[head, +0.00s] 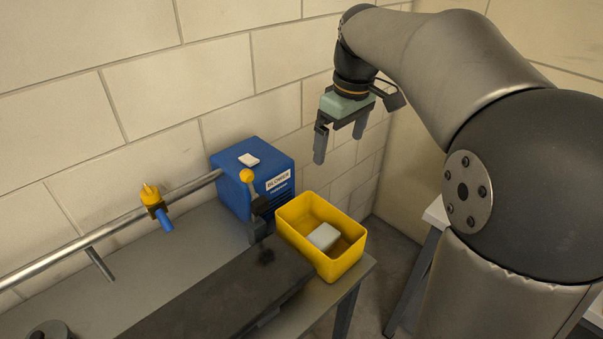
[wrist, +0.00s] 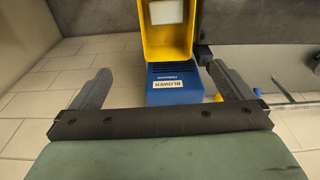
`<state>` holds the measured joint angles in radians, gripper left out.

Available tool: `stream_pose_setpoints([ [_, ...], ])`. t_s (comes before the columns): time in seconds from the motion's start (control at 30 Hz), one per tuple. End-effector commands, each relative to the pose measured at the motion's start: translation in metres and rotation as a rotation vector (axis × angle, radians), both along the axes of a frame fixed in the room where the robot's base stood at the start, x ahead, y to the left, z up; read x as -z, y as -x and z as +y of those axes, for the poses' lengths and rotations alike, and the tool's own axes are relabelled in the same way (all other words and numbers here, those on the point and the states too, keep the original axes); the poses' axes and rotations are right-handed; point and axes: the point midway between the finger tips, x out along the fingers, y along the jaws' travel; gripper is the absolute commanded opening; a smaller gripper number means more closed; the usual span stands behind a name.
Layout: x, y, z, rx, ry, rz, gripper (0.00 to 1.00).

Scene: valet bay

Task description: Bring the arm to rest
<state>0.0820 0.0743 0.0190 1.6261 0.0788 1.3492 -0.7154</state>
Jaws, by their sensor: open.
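My gripper (head: 340,143) hangs with its fingers pointing down, above and behind the yellow bin in the head view. Its two dark fingers are apart with nothing between them. In the wrist view the open fingers of my gripper (wrist: 165,85) show on both sides, with the blue blower box and part of the yellow bin seen beyond them. My arm reaches in from the right side of the head view and is raised clear of the bench.
The yellow bin (head: 353,260) holds a pale block (head: 324,237) at the bench end. The blue blower box (head: 233,190) carries a small white piece (head: 249,160). A metal pipe (head: 100,233) with a yellow valve (head: 152,196) runs along the wall. Floor shows right of the bench.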

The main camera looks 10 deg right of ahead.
Motion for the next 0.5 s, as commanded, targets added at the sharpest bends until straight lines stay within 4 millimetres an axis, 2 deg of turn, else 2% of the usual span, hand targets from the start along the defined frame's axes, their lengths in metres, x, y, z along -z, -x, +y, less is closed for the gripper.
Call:
stream_pose_setpoints([
  [0.13, 0.001, 0.001, 0.0, 0.003, 0.0, 0.001, 1.0],
  [0.27, 0.018, 0.029, 0.004, 0.082, 0.003, 0.013, 1.0],
  [0.37, 0.045, 0.067, 0.008, 0.194, 0.007, 0.026, 1.0],
  [0.5, 0.093, 0.134, 0.012, 0.381, 0.013, 0.039, 1.0],
])
